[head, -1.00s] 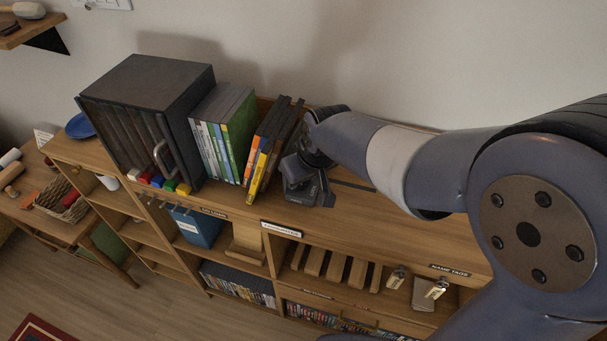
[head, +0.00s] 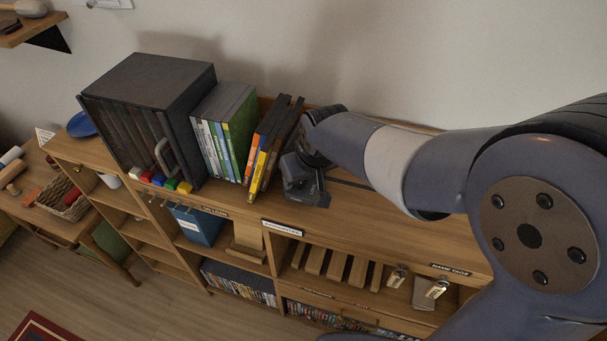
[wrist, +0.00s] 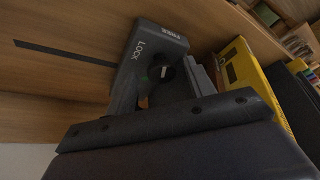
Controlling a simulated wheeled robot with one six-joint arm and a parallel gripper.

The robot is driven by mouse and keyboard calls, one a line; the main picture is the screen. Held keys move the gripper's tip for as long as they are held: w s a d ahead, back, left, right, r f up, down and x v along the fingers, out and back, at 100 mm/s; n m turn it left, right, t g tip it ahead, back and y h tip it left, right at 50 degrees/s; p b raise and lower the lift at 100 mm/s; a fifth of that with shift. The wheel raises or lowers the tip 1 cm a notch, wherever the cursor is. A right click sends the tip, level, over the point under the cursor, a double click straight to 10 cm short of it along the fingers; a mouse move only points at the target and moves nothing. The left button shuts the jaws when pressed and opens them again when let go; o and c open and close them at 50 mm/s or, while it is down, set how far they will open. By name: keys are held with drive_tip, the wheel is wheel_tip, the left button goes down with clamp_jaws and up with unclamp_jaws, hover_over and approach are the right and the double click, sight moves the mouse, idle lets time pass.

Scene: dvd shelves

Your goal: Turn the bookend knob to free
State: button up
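The dark bookend (wrist: 158,42) stands on the wooden shelf top, with "LOCK" and "FREE" printed on its face. Its round black knob (wrist: 163,74) has a pale pointer mark, and a small green spot shows beside it. My gripper (wrist: 160,84) is close in front of the knob, with one dark finger on each side. The fingers are apart, and I cannot tell whether either touches the knob. In the head view my gripper (head: 296,172) is just right of the leaning cases and hides the knob; the bookend's dark base (head: 318,198) shows below it.
Leaning orange and yellow cases (head: 263,152) stand close left of my gripper. Upright cases (head: 222,130) and a black cabinet (head: 150,105) are farther left. A dark slot (wrist: 65,52) runs along the shelf top. The wall is close behind; the shelf top at right is clear.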

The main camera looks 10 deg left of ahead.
drive_tip(key=v, duration=1)
drive_tip(key=shift+r, duration=0.4)
drive_tip(key=shift+d, duration=0.1)
drive_tip(key=shift+c, duration=0.2)
